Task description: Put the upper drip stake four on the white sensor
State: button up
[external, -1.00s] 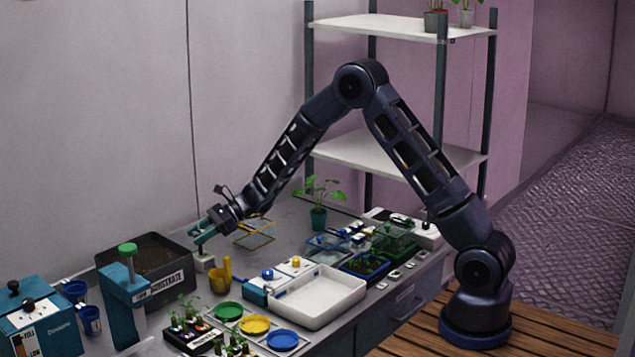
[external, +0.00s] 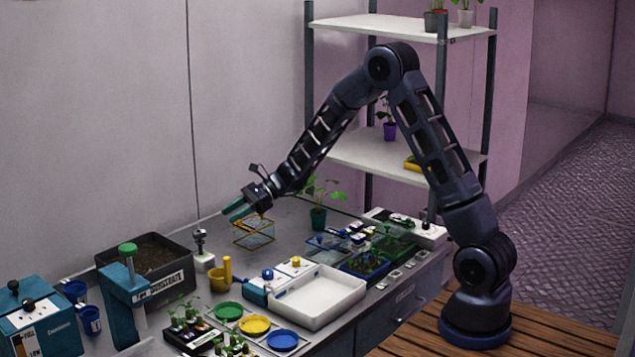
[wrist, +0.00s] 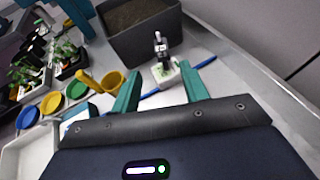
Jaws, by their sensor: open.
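My gripper (external: 238,210), with teal fingers, is open and empty above the back of the bench, next to the wire basket. A small white block (external: 204,261) stands on the bench to its left, with a dark and silver upright piece (external: 200,238) on top. The block may be the white sensor and the piece the drip stake, but I cannot read a label or number. In the wrist view, the block (wrist: 166,78) and upright piece (wrist: 160,46) show ahead, beyond the two fingers, apart from them.
A black substrate bin (external: 184,277) stands left of the block, and a yellow cup (external: 219,281) in front. A wire basket (external: 254,235) is close under my gripper. A potted plant (external: 318,218), a white tray (external: 313,302) and several small boxes crowd the right side.

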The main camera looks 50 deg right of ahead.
jog(key=s+d+r+n+g+h, duration=0.2)
jog(key=s+r+n, duration=0.5)
jog(key=s, duration=0.5)
jog(key=s+d+r+n+g+h, duration=0.1)
jog(key=s+d+r+n+h, duration=0.1)
jog(key=s+r+n, duration=0.55)
jog(key=s+d+r+n+t+h, duration=0.1)
jog(key=s+d+n+h, duration=0.3)
jog(key=s, duration=1)
jog(key=s+d+r+n+t+h, duration=0.1)
jog(key=s+d+r+n+h, duration=0.2)
jog(key=s+d, duration=0.6)
jog(key=s+n+h, duration=0.1)
jog(key=s, duration=0.4)
jog(key=shift+d+t, duration=0.3)
jog(key=shift+d, duration=0.05)
jog(key=shift+s, duration=0.1)
